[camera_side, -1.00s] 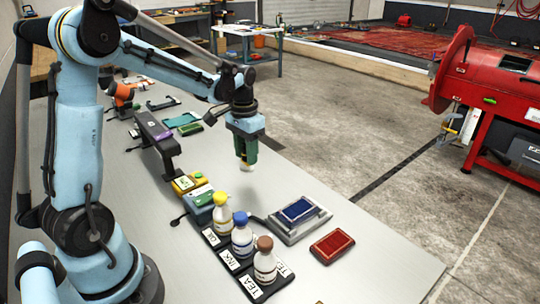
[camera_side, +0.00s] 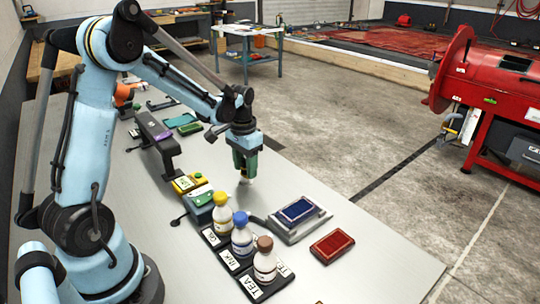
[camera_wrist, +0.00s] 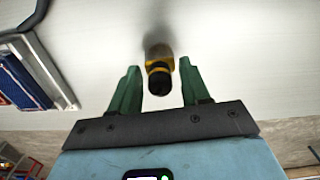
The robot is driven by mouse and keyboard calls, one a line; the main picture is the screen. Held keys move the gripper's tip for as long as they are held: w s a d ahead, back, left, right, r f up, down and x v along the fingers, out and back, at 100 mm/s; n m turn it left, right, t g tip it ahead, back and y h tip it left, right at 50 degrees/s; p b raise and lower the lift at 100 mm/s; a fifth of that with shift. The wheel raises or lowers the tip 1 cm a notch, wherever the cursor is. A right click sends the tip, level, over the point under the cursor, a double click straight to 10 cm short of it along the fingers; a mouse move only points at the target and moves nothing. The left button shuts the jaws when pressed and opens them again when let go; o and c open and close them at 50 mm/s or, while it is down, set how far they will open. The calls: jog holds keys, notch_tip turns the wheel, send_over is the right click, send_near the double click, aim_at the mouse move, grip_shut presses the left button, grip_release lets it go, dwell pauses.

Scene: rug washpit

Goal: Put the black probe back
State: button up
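My gripper (camera_side: 246,172) has green fingers and points down over the grey bench, left of the ink pad. In the wrist view, the fingers of my gripper (camera_wrist: 160,72) stand on both sides of a short thing with a black end and a yellow band, which I take for the black probe (camera_wrist: 158,84). It appears gripped, though the finger contact is hard to see. In the side view, only a small pale tip shows below the fingers. A soft shadow lies beyond it in the wrist view. Whether its tip touches the bench is unclear.
Several bottles with coloured caps stand in a black labelled rack (camera_side: 223,256). A blue pad in a grey tray (camera_side: 290,234) and a red pad (camera_side: 332,246) lie to the right. Yellow (camera_side: 188,184) and teal (camera_side: 199,199) devices sit left of my gripper. A dark stand (camera_side: 158,140) is behind them.

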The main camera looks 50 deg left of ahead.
jog(key=shift+o, duration=1.3)
jog(key=shift+r, duration=0.1)
notch_tip(320, 180, up, 12)
jog(key=s+d+f+m+t, duration=0.1)
jog(key=s+d+t, duration=0.6)
jog(key=d, duration=0.8)
jog(key=shift+s, duration=1.25)
jog(key=shift+f, duration=0.1)
